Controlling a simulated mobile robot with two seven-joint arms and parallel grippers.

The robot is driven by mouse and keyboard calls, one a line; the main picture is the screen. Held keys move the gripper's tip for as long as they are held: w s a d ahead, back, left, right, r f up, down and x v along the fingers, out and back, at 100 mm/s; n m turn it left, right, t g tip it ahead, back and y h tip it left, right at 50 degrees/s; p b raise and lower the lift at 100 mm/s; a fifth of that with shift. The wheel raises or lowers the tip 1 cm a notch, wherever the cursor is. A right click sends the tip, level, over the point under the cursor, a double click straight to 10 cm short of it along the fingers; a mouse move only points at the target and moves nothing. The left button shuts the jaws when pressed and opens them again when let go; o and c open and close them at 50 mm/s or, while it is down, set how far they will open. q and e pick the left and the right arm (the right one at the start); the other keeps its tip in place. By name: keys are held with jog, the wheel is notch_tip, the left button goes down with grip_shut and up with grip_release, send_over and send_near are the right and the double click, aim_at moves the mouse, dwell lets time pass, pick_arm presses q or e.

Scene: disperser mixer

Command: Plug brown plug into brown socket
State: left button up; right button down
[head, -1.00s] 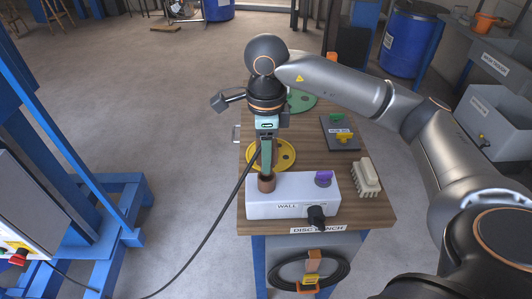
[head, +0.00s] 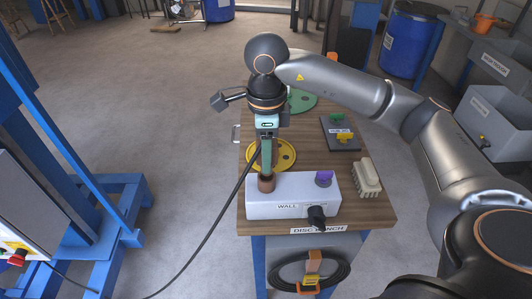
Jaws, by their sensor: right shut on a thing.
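My right gripper (head: 267,165) points down over the left end of the white wall socket box (head: 262,210) on the bench. Its jaws are shut on the brown plug (head: 267,184), a short brown cylinder just under the fingertips. A dark cable (head: 229,206) runs from beside the jaws down to the floor at the left. The brown socket cannot be told apart from the plug here, and I cannot tell how deep the plug sits. A purple socket (head: 323,178) stands on the box's right part. My left gripper is not in view.
The wooden bench (head: 360,213) also bears a yellow disc (head: 285,155), a green disc (head: 301,99), a dark plate with a yellow piece (head: 344,136) and a pale ribbed block (head: 367,180). A black knob (head: 316,217) juts from the box's front. A blue frame (head: 122,205) stands left.

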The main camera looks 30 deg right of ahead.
jog(key=shift+f+b, duration=1.75)
jog(key=shift+f, duration=0.3)
jog(key=shift+c, duration=1.8)
grip_release()
jog(key=shift+r, duration=0.1)
notch_tip(320, 180, up, 12)
jog(key=shift+r+p, duration=0.25)
jog(key=shift+p, duration=0.95)
jog(key=shift+c, duration=0.4)
